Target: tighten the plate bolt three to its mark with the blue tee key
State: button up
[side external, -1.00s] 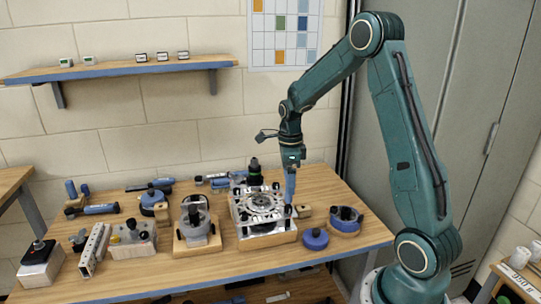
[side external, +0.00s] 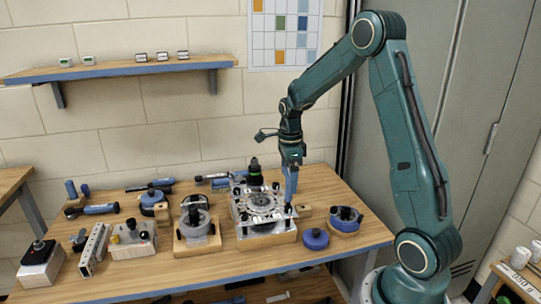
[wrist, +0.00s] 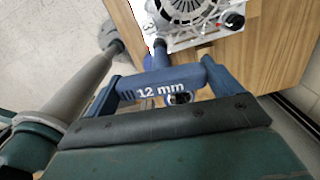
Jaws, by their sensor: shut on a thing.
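The blue tee key (side external: 291,184) hangs upright below my gripper (side external: 292,164) at the right of the metal plate (side external: 240,216). In the wrist view its crossbar (wrist: 190,76), marked "12 mm", lies between the two blue jaws of my gripper (wrist: 165,84), shut on it. The key's shaft (wrist: 160,58) runs down to the corner of the plate (wrist: 190,38), beside a label "3" (wrist: 148,31). Bolt three is not clearly visible under the key's lower end, so I cannot tell whether the key is seated on it.
A blue round piece (side external: 315,239) and a wooden block with a blue ring (side external: 345,219) stand right of the plate. A grey fixture (side external: 197,228) stands to its left. A black knob (side external: 254,168) rises behind the plate. The table's front right corner is clear.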

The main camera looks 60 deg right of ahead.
jog(key=shift+r, duration=0.6)
jog(key=shift+r, duration=2.15)
